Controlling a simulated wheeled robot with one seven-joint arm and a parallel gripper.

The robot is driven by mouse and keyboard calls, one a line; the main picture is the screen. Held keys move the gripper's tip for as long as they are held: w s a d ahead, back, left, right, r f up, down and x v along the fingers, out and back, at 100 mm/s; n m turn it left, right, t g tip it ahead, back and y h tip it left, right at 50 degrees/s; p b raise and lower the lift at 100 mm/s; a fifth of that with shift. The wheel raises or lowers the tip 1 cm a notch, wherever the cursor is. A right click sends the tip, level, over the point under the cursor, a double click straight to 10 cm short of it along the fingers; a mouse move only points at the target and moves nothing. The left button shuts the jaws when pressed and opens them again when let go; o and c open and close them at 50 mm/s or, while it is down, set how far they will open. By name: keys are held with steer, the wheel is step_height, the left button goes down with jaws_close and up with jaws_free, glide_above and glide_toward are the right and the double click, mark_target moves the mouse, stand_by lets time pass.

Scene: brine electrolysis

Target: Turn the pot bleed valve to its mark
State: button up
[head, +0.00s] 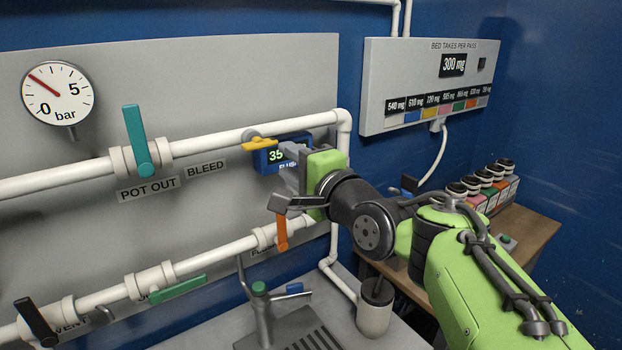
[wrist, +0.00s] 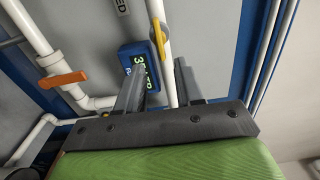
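The yellow valve handle (head: 258,144) sits on the upper white pipe, right of the BLEED label (head: 206,168). It lies roughly along the pipe. In the wrist view the yellow handle (wrist: 159,41) is beyond my fingertips, on the white pipe (wrist: 168,85) that shows between the fingers. My gripper (head: 284,182) is right of and below the handle in the head view, apart from it. In the wrist view my gripper (wrist: 158,78) has its two dark fingers spread and holds nothing. I cannot make out the valve's mark.
A blue display (head: 272,156), partly hidden by my gripper, is just below the yellow handle. A teal POT OUT handle (head: 140,140) is to the left. An orange handle (head: 281,232) hangs below my gripper. A gauge (head: 58,94) is at upper left.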

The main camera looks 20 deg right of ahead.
steer(key=s+d, duration=0.1)
steer(key=s, duration=0.5)
steer(key=shift+s+d, duration=0.15)
steer(key=shift+s, duration=0.2)
steer(key=shift+f, duration=0.15)
steer(key=s+a+f+n+g+h+p, duration=0.1)
steer(key=s+a+f+n+g+h, duration=0.2)
steer(key=s+f+n+g, duration=0.9)
steer(key=s+a+f+n, duration=0.1)
steer(key=s+f+n, duration=0.3)
steer(key=s+f, duration=0.2)
step_height(320, 180, down, 2)
steer(key=shift+s+f, duration=0.2)
steer(key=shift+s, duration=0.1)
